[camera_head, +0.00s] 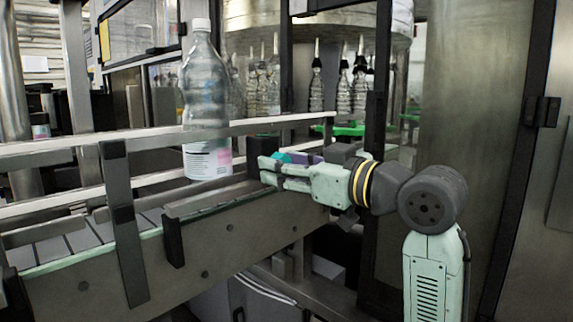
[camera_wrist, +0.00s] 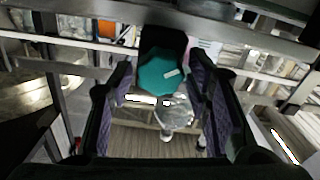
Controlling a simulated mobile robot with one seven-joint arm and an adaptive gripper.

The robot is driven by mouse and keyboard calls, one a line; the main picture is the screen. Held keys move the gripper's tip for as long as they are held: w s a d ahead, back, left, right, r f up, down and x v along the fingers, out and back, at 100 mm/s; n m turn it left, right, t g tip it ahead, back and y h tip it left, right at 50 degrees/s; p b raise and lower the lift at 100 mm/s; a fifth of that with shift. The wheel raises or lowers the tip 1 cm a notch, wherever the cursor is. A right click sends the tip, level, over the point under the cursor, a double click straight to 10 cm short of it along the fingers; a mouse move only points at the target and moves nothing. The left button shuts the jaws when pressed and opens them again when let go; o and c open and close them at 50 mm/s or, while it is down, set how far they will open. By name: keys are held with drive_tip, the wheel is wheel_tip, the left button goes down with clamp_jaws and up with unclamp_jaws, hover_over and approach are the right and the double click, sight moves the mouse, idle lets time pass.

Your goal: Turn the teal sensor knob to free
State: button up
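The teal sensor knob (camera_wrist: 158,78) is a many-sided disc with a short pale mark pointing to the right and slightly up in the wrist view. It sits on a black sensor body (camera_wrist: 163,38). In the head view only a small teal patch of the knob (camera_head: 282,157) shows behind my fingers. My gripper (camera_wrist: 161,78) is open, with one purple-padded finger on each side of the knob. Gaps seem to show between pads and knob; whether either touches is unclear. My gripper also shows at the conveyor rail in the head view (camera_head: 270,168).
A clear labelled bottle (camera_head: 206,100) stands on the conveyor (camera_head: 170,255) left of my gripper. Pale guide rails (camera_head: 75,152) run along the line. A dark upright post (camera_head: 376,90) stands close behind my wrist. Several bottles hang in the machine behind.

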drive_tip(key=c, duration=0.9)
drive_tip(key=shift+n, duration=0.4)
drive_tip(key=shift+f+n+b, duration=0.15)
drive_tip(key=shift+n+b, duration=1.85)
drive_tip(key=shift+n, duration=5)
drive_tip(key=shift+f+n+b, duration=0.15)
drive_tip(key=shift+n+b, duration=1.85)
drive_tip(key=shift+n, duration=5)
